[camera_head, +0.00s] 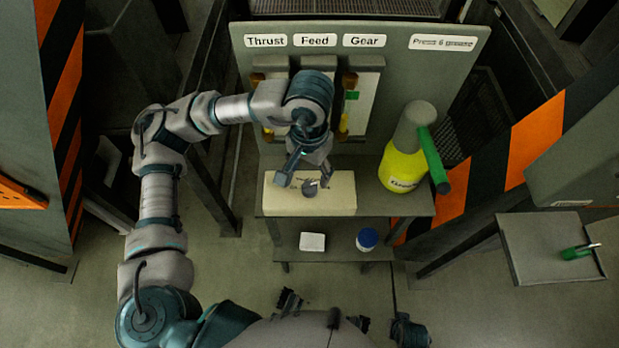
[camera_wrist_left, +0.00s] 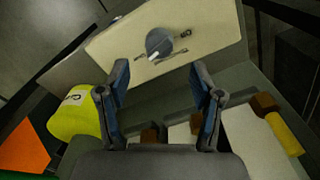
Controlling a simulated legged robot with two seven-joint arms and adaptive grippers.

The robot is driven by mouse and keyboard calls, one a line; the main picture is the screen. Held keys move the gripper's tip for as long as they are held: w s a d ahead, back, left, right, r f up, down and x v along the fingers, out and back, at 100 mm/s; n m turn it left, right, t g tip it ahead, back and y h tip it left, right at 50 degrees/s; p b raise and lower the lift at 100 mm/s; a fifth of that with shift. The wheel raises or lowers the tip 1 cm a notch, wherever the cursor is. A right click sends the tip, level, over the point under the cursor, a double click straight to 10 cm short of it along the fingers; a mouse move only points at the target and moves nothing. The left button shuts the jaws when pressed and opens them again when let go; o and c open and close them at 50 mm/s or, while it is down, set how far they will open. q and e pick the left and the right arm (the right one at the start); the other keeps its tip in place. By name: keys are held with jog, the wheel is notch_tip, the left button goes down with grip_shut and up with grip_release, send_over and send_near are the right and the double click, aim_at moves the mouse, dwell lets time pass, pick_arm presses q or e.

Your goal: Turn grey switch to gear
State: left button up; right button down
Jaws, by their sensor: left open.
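The grey switch (camera_head: 310,189) is a round knob on top of a cream box (camera_head: 337,198) on the bench. It also shows in the left wrist view (camera_wrist_left: 159,40), where its white pointer aims down and slightly left; the markings around it are too small to read. My left gripper (camera_head: 304,179) is over the box with its fingers around or just above the switch. In the left wrist view the left gripper (camera_wrist_left: 159,72) is open and empty, with the switch ahead between its fingertips. The "Gear" label (camera_head: 364,41) is on the machine panel.
A yellow grease bottle (camera_head: 403,172) with a green handle stands right of the box. Behind are the machine's vertical slots under the Thrust, Feed and Gear labels. A white item (camera_head: 312,242) and a blue-capped one (camera_head: 367,239) lie on the lower shelf.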

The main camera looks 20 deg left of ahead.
aim_at(309, 184)
pick_arm(q)
notch_tip(309, 184, up, 6)
jog(key=shift+f, duration=0.2)
dwell(0.5)
